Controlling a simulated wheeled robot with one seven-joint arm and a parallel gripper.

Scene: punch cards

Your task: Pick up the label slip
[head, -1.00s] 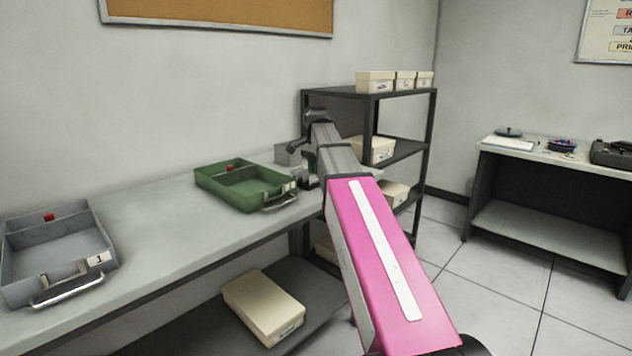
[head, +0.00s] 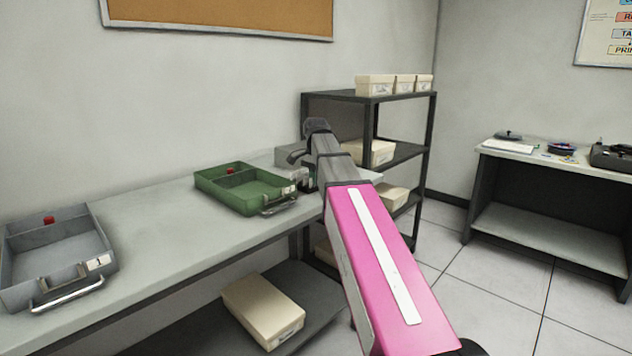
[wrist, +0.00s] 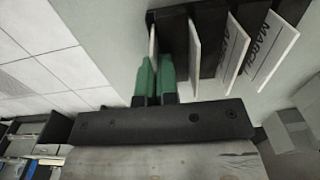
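In the wrist view, several thin white slips stand in a dark slotted rack (wrist: 205,25). The leftmost label slip (wrist: 152,42) is seen almost edge-on, so its face cannot be read. My gripper (wrist: 155,68) has its green fingertips close together, one on each side of this slip's lower edge, and appears shut on it. The slip's upper part is still within the rack. Slips to the right (wrist: 262,52) carry handwriting, one reading like "MARCH". In the head view my arm hides most of the gripper and rack.
The workbench (head: 150,235) holds a green tray (head: 240,190) and a grey tray numbered 1 (head: 60,250). A dark shelf with boxes (head: 375,85) stands just behind my arm. Another table (head: 550,160) is at right.

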